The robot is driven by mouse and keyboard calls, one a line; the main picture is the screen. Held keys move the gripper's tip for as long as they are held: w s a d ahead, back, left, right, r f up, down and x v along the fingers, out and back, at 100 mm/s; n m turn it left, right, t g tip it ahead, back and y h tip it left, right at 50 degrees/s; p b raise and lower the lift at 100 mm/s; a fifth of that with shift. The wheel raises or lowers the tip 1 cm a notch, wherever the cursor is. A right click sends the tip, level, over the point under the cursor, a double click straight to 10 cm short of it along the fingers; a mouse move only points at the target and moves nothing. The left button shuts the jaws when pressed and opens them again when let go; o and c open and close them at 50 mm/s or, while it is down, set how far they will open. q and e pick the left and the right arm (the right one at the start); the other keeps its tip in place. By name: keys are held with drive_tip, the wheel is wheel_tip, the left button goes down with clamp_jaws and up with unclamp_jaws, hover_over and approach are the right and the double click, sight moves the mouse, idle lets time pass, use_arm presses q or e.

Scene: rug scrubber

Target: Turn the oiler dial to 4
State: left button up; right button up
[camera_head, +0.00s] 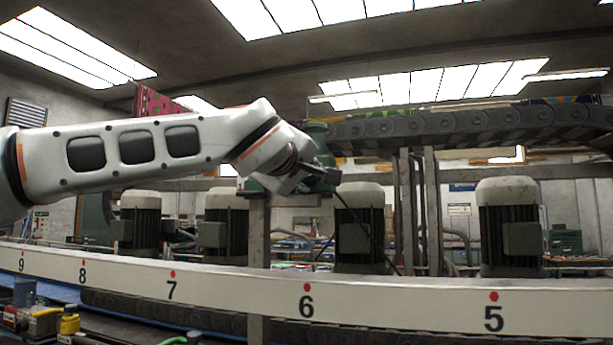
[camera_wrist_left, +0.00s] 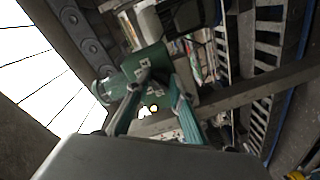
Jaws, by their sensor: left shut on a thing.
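The oiler is a green housing (camera_head: 318,135) on a post at the middle of the head view, beside the raised conveyor. It also shows in the left wrist view as a green body (camera_wrist_left: 148,62) with pale markings. My left gripper (camera_head: 322,177) is at the oiler, its arm coming in from the left. In the left wrist view its two fingers (camera_wrist_left: 156,88) reach up to the green body and are shut on a small part there, the oiler dial. The fingers mostly cover the dial, and I cannot read its setting. My right gripper is out of view.
A white numbered rail (camera_head: 400,300) runs across the front, below my arm. Several grey motors (camera_head: 509,225) stand behind it. A dark conveyor (camera_head: 450,125) extends right from the oiler.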

use_arm(q)
drive_tip(key=shift+r+m, duration=0.15)
drive_tip(key=shift+m, duration=0.85)
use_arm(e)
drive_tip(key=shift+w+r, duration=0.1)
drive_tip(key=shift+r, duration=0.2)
use_arm(q)
drive_tip(key=o, duration=1.1)
drive_tip(key=shift+d, duration=0.1)
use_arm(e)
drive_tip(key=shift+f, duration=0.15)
use_arm(q)
drive_tip(key=v, duration=1.2)
drive_tip(key=shift+f, duration=0.2)
